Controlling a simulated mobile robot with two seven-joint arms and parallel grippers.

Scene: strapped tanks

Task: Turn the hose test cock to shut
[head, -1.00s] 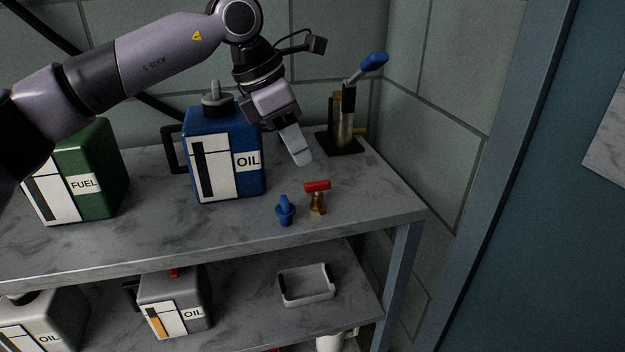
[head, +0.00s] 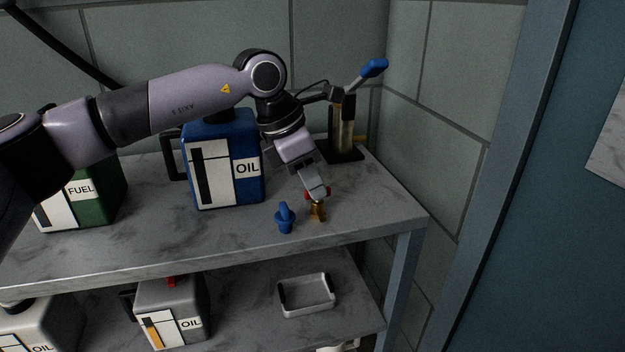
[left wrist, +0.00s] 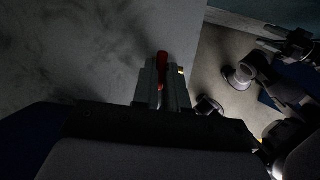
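A small brass cock (head: 318,211) with a red handle (head: 307,195) stands near the shelf's front edge. My left gripper (head: 318,193) is down over the handle, and red shows at both sides of it. In the left wrist view the red handle (left wrist: 162,72) lies between the two fingertips of my left gripper (left wrist: 163,88), close to both. I cannot tell whether they press on it. A blue cock (head: 285,218) stands just left of the brass one. My right gripper (left wrist: 270,38) seems to show at the far right of the left wrist view, fingers apart.
A blue oil can (head: 222,180) and a green fuel can (head: 100,205) stand to the left. A brass pump (head: 345,135) with a blue-tipped lever is behind, near the wall. The lower shelf holds a tray (head: 306,311) and a grey oil can (head: 185,300).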

